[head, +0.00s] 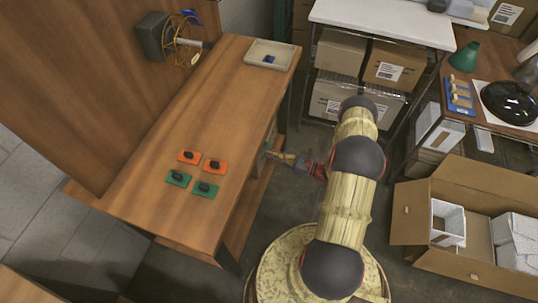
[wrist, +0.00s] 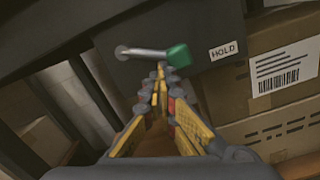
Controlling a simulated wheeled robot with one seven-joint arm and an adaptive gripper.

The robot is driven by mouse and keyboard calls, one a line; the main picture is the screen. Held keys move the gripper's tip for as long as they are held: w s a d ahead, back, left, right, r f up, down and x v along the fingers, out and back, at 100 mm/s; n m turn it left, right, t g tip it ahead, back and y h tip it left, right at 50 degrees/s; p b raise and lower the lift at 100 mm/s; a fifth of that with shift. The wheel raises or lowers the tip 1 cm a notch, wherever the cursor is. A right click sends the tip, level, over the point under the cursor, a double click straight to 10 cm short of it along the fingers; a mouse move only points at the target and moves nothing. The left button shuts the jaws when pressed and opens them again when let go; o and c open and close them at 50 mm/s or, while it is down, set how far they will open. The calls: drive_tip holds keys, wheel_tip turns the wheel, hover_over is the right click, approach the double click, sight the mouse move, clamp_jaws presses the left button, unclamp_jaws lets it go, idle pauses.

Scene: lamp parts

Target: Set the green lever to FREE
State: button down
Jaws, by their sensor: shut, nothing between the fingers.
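The green lever shows in the wrist view as a grey rod with a green knob (wrist: 179,55) at its right end. The rod runs nearly level from a round pivot at its left on a dark panel (wrist: 150,25). A white HOLD label (wrist: 223,50) is just right of the knob; no FREE label shows. My gripper (wrist: 160,70) is shut and empty, its fingertips at the rod just below and left of the knob in the picture; I cannot tell whether they touch. In the head view my gripper (head: 272,155) is beside the right edge of the wooden table.
The wooden table (head: 150,205) holds orange and green plates with black parts, and a tray (head: 285,62) with a blue piece. Cardboard boxes (head: 340,52) fill a shelf behind. An open carton (head: 405,213) stands at right. Boxes (wrist: 265,70) show right of the panel.

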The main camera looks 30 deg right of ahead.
sight(269, 147)
drive_tip(key=n, duration=0.2)
drive_tip(key=w+d+r+n, duration=0.1)
drive_tip(key=n, duration=0.1)
drive_tip(key=r+n, duration=0.1)
drive_tip(key=n, duration=0.1)
drive_tip(key=shift+w+d+r+b, duration=0.15)
drive_tip(key=shift+w+d+b, duration=0.05)
drive_tip(key=shift+d+b, duration=0.2)
wheel_tip(269, 147, up, 2)
drive_tip(key=n, duration=0.3)
drive_tip(key=shift+w+d+n+g, duration=0.15)
drive_tip(key=shift+n+g, duration=0.15)
drive_tip(key=shift+n, duration=0.1)
drive_tip(key=shift+r+y, duration=0.15)
drive_tip(key=shift+y, duration=0.15)
